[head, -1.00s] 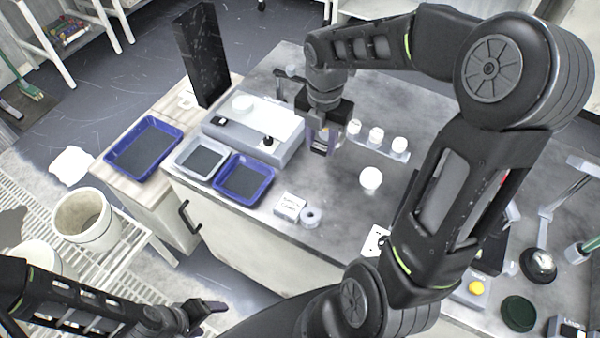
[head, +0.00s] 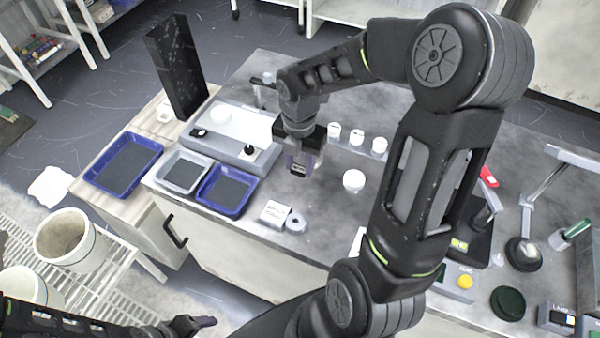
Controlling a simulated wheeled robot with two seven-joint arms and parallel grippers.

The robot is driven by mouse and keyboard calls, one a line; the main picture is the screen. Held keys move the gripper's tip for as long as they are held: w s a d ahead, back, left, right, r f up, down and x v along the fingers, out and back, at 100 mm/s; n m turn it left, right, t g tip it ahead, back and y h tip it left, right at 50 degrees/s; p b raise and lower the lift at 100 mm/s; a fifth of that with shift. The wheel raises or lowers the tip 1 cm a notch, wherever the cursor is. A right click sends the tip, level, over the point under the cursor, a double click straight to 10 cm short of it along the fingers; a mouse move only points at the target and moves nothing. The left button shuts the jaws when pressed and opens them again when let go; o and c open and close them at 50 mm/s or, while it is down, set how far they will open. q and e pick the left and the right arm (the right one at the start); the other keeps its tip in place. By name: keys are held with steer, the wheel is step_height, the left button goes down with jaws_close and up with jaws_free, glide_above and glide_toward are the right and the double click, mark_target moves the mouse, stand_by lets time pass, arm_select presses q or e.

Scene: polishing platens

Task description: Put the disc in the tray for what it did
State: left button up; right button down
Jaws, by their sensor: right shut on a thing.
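My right gripper (head: 302,168) points down over the grey bench, right of the polishing machine. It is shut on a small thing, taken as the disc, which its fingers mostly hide. Three shallow trays stand to the left: a blue tray (head: 96,179) on the wooden-topped side stand, a pale grey tray (head: 160,178) at the bench's left end, and another blue tray (head: 203,201) beside it. All have dark floors and look empty. My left gripper (head: 200,323) is low at the bottom left, away from the trays; its jaws are too small to read.
The grey-white machine (head: 222,143) stands behind the two bench trays. A tall dark block (head: 177,70) stands farther left. A small white box (head: 274,213) and a grey ring (head: 295,222) lie near the front edge. White pots (head: 356,137) and a round white thing (head: 354,181) are rightward.

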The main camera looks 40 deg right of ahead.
mark_target(299, 168)
steer(key=shift+f, duration=0.25)
steer(key=shift+f, duration=1.85)
steer(key=shift+f, duration=0.1)
steer(key=c, duration=0.9)
jaws_free()
step_height(299, 168, up, 12)
steer(key=shift+r+p, duration=0.1)
steer(key=shift+p, duration=0.2)
